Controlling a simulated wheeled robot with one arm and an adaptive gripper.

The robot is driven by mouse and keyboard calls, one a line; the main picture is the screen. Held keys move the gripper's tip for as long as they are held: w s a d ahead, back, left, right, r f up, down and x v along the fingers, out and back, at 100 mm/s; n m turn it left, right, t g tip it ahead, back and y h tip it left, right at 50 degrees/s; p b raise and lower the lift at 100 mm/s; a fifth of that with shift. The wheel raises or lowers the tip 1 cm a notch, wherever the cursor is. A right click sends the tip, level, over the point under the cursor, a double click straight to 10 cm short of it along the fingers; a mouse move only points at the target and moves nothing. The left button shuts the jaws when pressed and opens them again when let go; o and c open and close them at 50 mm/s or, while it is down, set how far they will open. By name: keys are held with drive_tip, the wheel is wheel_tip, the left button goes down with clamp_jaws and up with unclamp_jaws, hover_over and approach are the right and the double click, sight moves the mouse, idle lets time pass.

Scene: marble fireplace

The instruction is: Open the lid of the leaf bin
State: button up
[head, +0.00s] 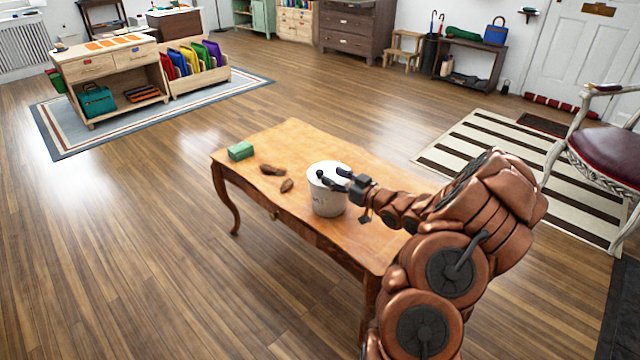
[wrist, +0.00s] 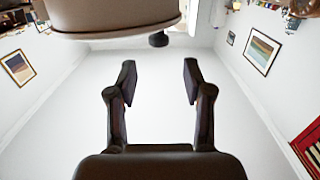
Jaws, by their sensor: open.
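The leaf bin (head: 327,200) is a pale, round container with faint lettering, standing upright on the wooden table. Its white lid (head: 318,167) appears to lie flat on top, closed. My gripper (head: 331,178) reaches in from the right, its dark fingers at the bin's upper right and partly covering the lid. In the wrist view my gripper (wrist: 158,75) has its two fingers spread, with nothing between them. The pale bin (wrist: 115,15) fills the top of that view, with a small dark knob (wrist: 158,40) at its edge, just beyond the fingertips. I cannot tell whether the fingers touch the lid.
The wooden table (head: 290,140) also holds a green block (head: 241,151) and brown leaf-like pieces (head: 272,170) left of the bin. Open floor surrounds the table's left side.

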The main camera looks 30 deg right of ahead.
sight(320, 171)
drive_tip(key=shift+t, duration=0.3)
drive_tip(key=shift+f+b+x, duration=0.2)
drive_tip(key=shift+b+x, duration=0.05)
drive_tip(key=shift+x, duration=0.85)
drive_tip(key=shift+f+b+x, duration=0.2)
drive_tip(key=shift+b+x, duration=0.1)
drive_tip(key=shift+x, duration=0.85)
drive_tip(key=shift+f+b+x, duration=0.2)
drive_tip(key=shift+b+x, duration=0.05)
drive_tip(key=shift+x, duration=0.85)
clamp_jaws()
